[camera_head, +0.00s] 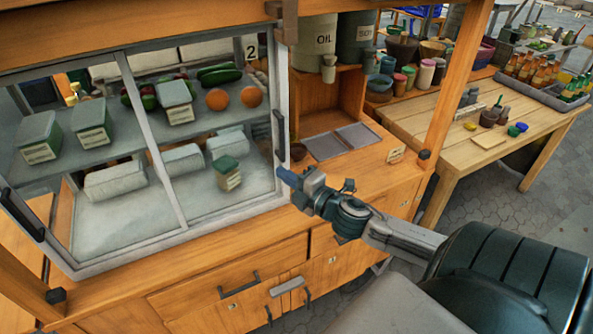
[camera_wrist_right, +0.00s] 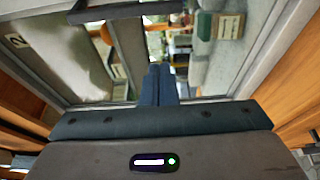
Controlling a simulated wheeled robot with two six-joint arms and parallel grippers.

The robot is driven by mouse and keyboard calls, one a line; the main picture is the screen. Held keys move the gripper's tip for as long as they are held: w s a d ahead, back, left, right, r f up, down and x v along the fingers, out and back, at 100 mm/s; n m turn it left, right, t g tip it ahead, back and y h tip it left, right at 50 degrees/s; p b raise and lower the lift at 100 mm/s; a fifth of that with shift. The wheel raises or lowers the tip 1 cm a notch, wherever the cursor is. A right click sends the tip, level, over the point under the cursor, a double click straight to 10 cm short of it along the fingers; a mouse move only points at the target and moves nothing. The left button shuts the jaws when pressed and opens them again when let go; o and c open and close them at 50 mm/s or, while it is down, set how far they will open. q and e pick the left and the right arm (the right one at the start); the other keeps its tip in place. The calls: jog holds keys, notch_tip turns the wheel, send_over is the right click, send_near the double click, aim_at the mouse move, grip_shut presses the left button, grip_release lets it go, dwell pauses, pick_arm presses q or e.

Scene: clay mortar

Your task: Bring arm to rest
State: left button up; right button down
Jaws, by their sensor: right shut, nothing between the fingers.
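My right arm comes in from the lower right in the head view. Its gripper (camera_head: 287,178) is in front of the lower right corner of the glass cabinet (camera_head: 188,228), close to the door frame and its dark handle. In the right wrist view, the two blue fingers (camera_wrist_right: 158,88) lie together, with nothing between them. I cannot tell whether the fingertips touch the cabinet. My left gripper does not show in the head view.
The cabinet holds green-lidded boxes (camera_head: 92,125), oranges (camera_head: 252,96) and wrapped bundles. Below are wooden drawers (camera_head: 235,275) with handles. A wooden table (camera_head: 440,120) with bottles and bowls stands at the right. Paved floor (camera_head: 500,190) lies between.

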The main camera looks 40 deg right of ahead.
jog(key=shift+s+d+b, duration=0.15)
jog(key=shift+s, duration=0.75)
jog(key=shift+s+d+b, duration=0.1)
jog(key=shift+s+b, duration=0.05)
jog(key=shift+s, duration=0.75)
